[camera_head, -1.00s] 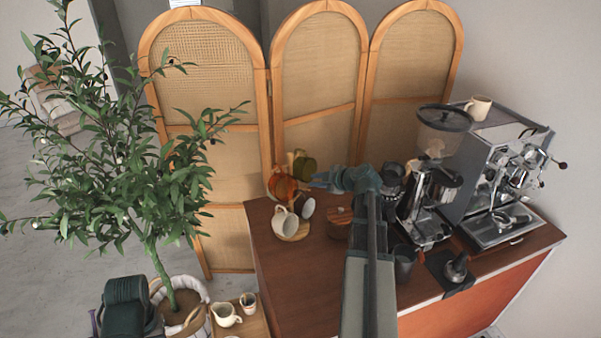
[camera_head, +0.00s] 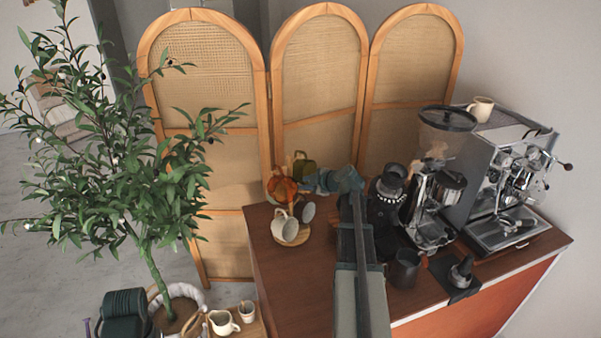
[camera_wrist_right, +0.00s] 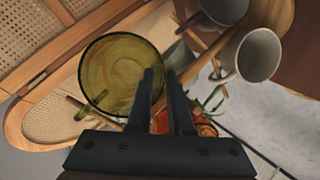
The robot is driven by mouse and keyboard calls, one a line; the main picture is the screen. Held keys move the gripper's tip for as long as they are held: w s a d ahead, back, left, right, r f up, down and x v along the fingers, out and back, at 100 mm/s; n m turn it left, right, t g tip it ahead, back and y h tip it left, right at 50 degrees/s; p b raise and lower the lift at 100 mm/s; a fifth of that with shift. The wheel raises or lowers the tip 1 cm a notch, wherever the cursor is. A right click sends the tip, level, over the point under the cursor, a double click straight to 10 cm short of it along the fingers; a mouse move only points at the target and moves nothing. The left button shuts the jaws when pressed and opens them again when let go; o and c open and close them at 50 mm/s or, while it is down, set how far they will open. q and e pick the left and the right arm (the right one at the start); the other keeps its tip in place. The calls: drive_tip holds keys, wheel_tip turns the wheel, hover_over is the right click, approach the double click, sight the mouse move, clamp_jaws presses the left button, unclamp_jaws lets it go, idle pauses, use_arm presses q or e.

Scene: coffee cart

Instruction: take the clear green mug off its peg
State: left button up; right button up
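The clear green mug (camera_head: 304,168) hangs high on the mug tree at the back left of the cart, above the amber mug (camera_head: 283,189). In the right wrist view the green mug (camera_wrist_right: 118,75) opens toward the camera. My right gripper (camera_head: 308,182) is beside it, partly covering its lower side in the head view. In the right wrist view the gripper (camera_wrist_right: 161,75) has its fingers apart, with the mug's right edge at the gap between them. I cannot tell whether they touch it. My left gripper is not in view.
A cream mug (camera_head: 284,223) and a grey mug (camera_head: 308,212) hang lower on the tree, above its round wooden base (camera_head: 291,238). A folding screen (camera_head: 317,90) stands close behind. The grinder (camera_head: 437,200) and espresso machine (camera_head: 505,185) are to the right.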

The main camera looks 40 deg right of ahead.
clamp_jaws()
idle(1.4)
